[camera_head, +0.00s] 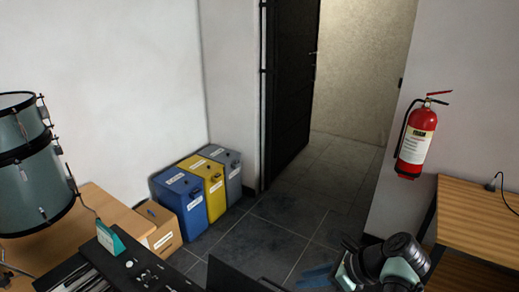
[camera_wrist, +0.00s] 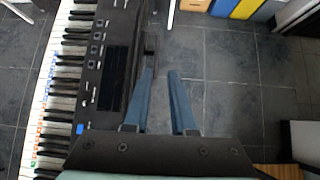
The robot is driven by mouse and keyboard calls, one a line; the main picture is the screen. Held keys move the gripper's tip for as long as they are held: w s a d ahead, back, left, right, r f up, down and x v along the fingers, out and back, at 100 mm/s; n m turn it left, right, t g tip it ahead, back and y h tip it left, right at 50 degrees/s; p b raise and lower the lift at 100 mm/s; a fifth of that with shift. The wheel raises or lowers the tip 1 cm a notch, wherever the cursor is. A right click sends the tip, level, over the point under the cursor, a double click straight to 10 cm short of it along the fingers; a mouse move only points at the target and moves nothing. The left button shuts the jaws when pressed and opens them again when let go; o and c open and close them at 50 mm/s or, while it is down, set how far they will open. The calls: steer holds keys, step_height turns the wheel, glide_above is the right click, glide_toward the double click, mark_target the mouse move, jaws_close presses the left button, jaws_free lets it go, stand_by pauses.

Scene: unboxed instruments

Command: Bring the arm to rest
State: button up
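My gripper (camera_wrist: 160,72) shows in the wrist view with two blue fingers pointing away from the camera. The fingers are apart with a narrow gap, and nothing is held between them. They reach over or beside the right edge of a black electronic keyboard (camera_wrist: 112,75); the height above it is hard to tell. In the head view my arm (camera_head: 388,262) is folded at the lower right, beside a wooden table. A blue patch near it at the bottom may be my fingers, but this is unclear.
A wooden table (camera_head: 482,214) stands at right, with a red fire extinguisher (camera_head: 415,142) on the wall near it. Blue (camera_head: 182,200), yellow (camera_head: 208,183) and grey (camera_head: 229,173) bins and a cardboard box (camera_head: 160,232) stand left. Tiled floor (camera_head: 270,228) is clear toward the open door (camera_head: 289,85).

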steer(key=w+d+r+n+t+h, duration=0.1)
steer(key=w+r+n+t+h, duration=0.35)
steer(key=r, duration=0.55)
steer(key=w+r+n+t+h, duration=0.35)
steer(key=r+n, duration=0.25)
steer(key=r, duration=0.4)
steer(key=s+a+r+n+t, duration=0.2)
steer(key=a+r+n+t, duration=0.1)
steer(key=r, duration=0.6)
steer(key=s+a+r+n+t, duration=0.2)
steer(key=a+r+n+t, duration=0.1)
steer(key=r, duration=0.5)
steer(key=s+a+r+n+t, duration=0.4)
steer(key=s+r, duration=0.5)
steer(key=s, duration=0.1)
steer(key=s+a+r+n+t, duration=0.4)
steer(key=s+r+n, duration=0.1)
steer(key=s+r, duration=0.4)
steer(key=shift+s+a+r+t+y, duration=0.15)
steer(key=shift+s+a+t+y, duration=0.2)
steer(key=shift+s, duration=0.35)
